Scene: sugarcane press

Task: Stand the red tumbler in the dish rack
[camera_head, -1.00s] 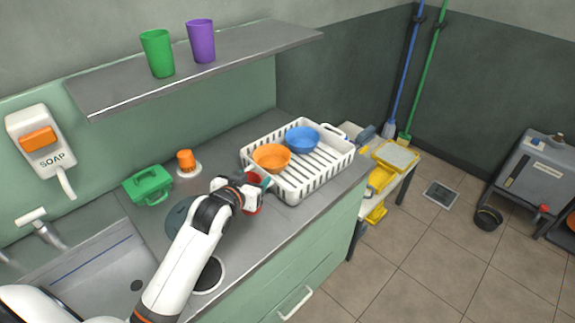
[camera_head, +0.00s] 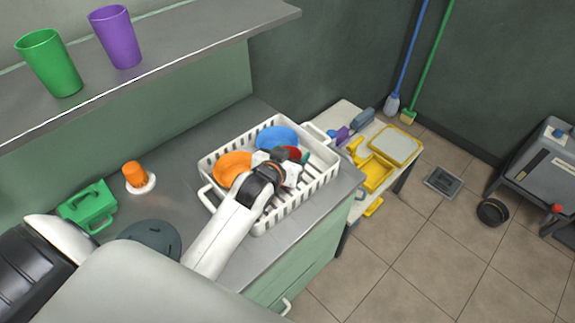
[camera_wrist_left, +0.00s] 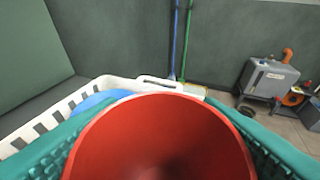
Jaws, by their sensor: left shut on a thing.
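The red tumbler (camera_head: 294,153) is mostly hidden behind my left gripper (camera_head: 292,165) in the head view. In the left wrist view the red tumbler (camera_wrist_left: 160,140) fills the lower middle, its open mouth facing the camera, between the teal finger pads. My left gripper is shut on it. The white dish rack (camera_head: 318,180) stands on the counter, and the tumbler is over its right part. I cannot tell whether the tumbler touches the rack floor. The rack's rim (camera_wrist_left: 100,85) also shows in the left wrist view. My right gripper is not in view.
Green (camera_head: 48,62) and purple (camera_head: 115,37) tumblers stand on the shelf above. A side table with yellow items (camera_head: 375,171) stands right of the counter.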

